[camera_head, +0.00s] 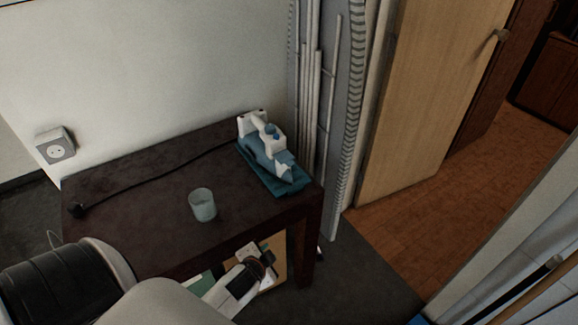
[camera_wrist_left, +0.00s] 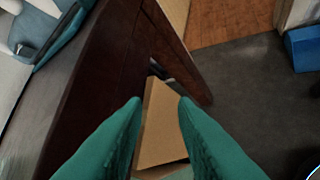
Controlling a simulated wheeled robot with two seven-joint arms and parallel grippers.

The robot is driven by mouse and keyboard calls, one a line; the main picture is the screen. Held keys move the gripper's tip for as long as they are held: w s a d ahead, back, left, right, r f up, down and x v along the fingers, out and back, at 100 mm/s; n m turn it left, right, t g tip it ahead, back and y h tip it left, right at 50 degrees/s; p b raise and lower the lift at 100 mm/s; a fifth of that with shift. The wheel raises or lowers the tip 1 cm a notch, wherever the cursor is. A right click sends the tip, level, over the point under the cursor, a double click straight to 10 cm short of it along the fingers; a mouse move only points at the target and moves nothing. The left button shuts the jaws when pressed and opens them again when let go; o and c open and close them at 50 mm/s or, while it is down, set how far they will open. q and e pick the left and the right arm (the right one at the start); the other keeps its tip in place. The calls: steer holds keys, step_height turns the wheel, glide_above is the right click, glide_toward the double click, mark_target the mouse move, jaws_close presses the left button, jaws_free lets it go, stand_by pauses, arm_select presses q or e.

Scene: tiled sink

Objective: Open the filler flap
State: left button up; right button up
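A blue and white steam iron (camera_head: 266,152) rests on its blue base at the right end of the dark table. A corner of it also shows at the upper left of the left wrist view (camera_wrist_left: 48,35). Its filler flap is too small to make out. My left gripper (camera_head: 262,265) is in front of the table's front edge, below and apart from the iron. In the left wrist view its two teal fingers (camera_wrist_left: 160,103) are spread with nothing between them. My right gripper is not in view.
A translucent cup (camera_head: 202,205) stands on the dark table (camera_head: 150,215), left of the iron. A black cord with a plug (camera_head: 76,210) runs across the tabletop. A cardboard box (camera_wrist_left: 162,125) sits low by the table. Grey floor (camera_wrist_left: 245,85) lies open to the right.

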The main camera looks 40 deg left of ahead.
mark_target(285, 158)
arm_select(q)
steer(key=w+a+r+m+t, duration=0.2)
steer(key=r+m, duration=0.1)
steer(key=r, duration=0.1)
steer(key=w+a+r+m+t+h, duration=0.1)
steer(key=w+a+r+m+t, duration=0.2)
steer(key=r, duration=0.1)
steer(key=w+a+r+m+t, duration=0.2)
steer(key=w+r+m+t, duration=0.1)
steer(key=r+m, duration=0.1)
steer(key=shift+w+a, duration=0.15)
steer(key=shift+a, duration=0.1)
steer(key=shift+w+r+m+t+h, duration=0.2)
steer(key=shift+m+h, duration=0.25)
steer(key=shift+m, duration=0.15)
steer(key=shift+w+r+m+t+h, duration=0.1)
steer(key=shift+m+t+h, duration=0.1)
steer(key=shift+m+h, duration=0.35)
steer(key=shift+m, duration=0.25)
steer(key=w, duration=1.2)
steer(key=shift+p, duration=0.3)
steer(key=shift+s, duration=0.1)
jaws_close()
